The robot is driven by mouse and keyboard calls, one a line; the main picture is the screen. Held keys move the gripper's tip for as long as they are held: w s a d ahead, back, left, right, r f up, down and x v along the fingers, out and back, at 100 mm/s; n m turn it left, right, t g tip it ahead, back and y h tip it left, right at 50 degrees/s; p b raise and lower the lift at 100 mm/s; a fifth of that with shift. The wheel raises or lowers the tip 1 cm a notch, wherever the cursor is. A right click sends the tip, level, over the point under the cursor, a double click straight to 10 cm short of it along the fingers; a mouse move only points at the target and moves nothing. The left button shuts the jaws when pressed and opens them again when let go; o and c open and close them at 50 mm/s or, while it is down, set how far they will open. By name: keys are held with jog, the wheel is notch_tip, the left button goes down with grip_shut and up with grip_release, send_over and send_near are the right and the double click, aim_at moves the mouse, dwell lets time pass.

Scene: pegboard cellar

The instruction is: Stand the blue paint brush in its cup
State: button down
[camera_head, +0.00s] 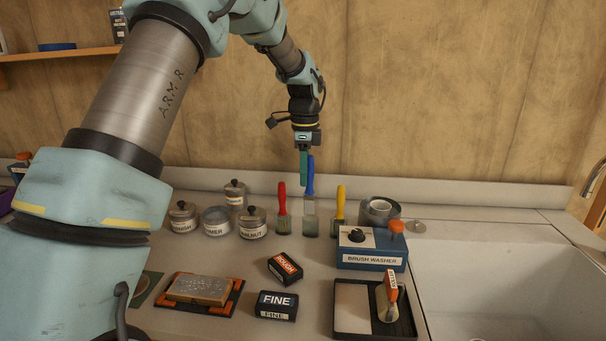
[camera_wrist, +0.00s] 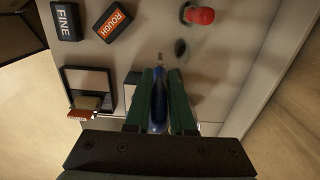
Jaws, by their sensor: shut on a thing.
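The blue paint brush (camera_head: 310,180) hangs nearly upright in my gripper (camera_head: 306,179), bristles down. The green fingers are shut on its blue handle. In the wrist view, the blue handle (camera_wrist: 157,112) lies between the fingers of my gripper (camera_wrist: 162,82). A small clear cup (camera_head: 310,228) stands under the brush, between the cups of a red and a yellow brush. The metal ferrule shows above the cup, and the blue brush rides higher than its neighbours. I cannot tell whether the bristles are inside the rim.
The red brush (camera_head: 283,199) stands close on the left, the yellow brush (camera_head: 340,203) close on the right. A blue brush washer (camera_head: 371,251) is at front right. Lidded tins (camera_head: 252,224) stand left. Sanding blocks (camera_head: 277,305) lie in front; a sink (camera_head: 500,285) is right.

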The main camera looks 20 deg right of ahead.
jog(key=shift+w+d+p, duration=1)
jog(key=shift+w+d, duration=0.4)
jog(key=shift+w, duration=1.1)
jog(key=shift+f+b, duration=1.45)
jog(key=shift+f, duration=3.4)
jog(key=c, duration=0.7)
grip_release()
notch_tip(320, 180, up, 11)
jog(key=b, duration=0.3)
jog(key=shift+b, duration=0.3)
